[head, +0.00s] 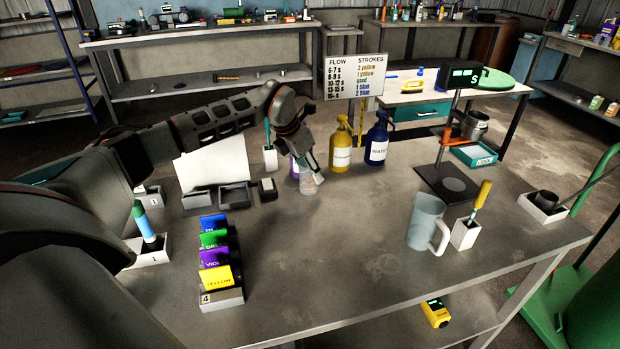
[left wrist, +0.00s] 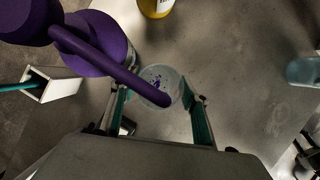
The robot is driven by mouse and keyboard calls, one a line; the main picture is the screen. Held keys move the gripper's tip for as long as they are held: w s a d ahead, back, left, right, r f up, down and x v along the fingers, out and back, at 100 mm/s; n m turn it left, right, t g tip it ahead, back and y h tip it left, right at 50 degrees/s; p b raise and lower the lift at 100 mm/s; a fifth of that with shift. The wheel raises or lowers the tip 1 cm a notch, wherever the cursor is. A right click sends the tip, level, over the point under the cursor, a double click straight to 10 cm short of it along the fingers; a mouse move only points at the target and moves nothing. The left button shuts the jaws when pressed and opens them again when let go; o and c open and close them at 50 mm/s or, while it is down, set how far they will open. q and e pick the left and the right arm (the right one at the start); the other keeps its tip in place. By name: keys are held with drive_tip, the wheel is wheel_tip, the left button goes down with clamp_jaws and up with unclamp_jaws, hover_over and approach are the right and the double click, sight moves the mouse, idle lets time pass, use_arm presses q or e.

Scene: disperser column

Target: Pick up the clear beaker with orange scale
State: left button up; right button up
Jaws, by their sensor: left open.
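The clear beaker with orange scale (head: 308,186) stands on the table near its back, in front of the purple pump bottle (head: 294,168). In the left wrist view the beaker (left wrist: 172,77) shows from above as a round rim with purple specks inside. The purple bottle (left wrist: 92,48) reaches its long spout over the beaker there. My left gripper (head: 311,168) is open at the beaker, and in the left wrist view its two fingers (left wrist: 157,108) are on either side of it. I cannot tell whether they touch it. My right gripper is not in view.
Yellow (head: 341,147) and blue (head: 377,142) pump bottles stand just right of the beaker. A white holder (head: 270,158) is behind on the left. A frosted mug (head: 425,221) stands farther right. Colored blocks (head: 214,240) sit front left. The table's middle is clear.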

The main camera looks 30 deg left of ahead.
use_arm(q)
drive_tip(key=x, duration=0.4)
drive_tip(key=shift+w+a+f, duration=0.1)
drive_tip(key=shift+w+f, duration=0.1)
drive_tip(key=shift+f, duration=0.05)
drive_tip(key=c, duration=1.1)
drive_tip(key=shift+o, duration=0.2)
drive_tip(key=shift+s+r, duration=0.1)
drive_tip(key=shift+r, duration=0.05)
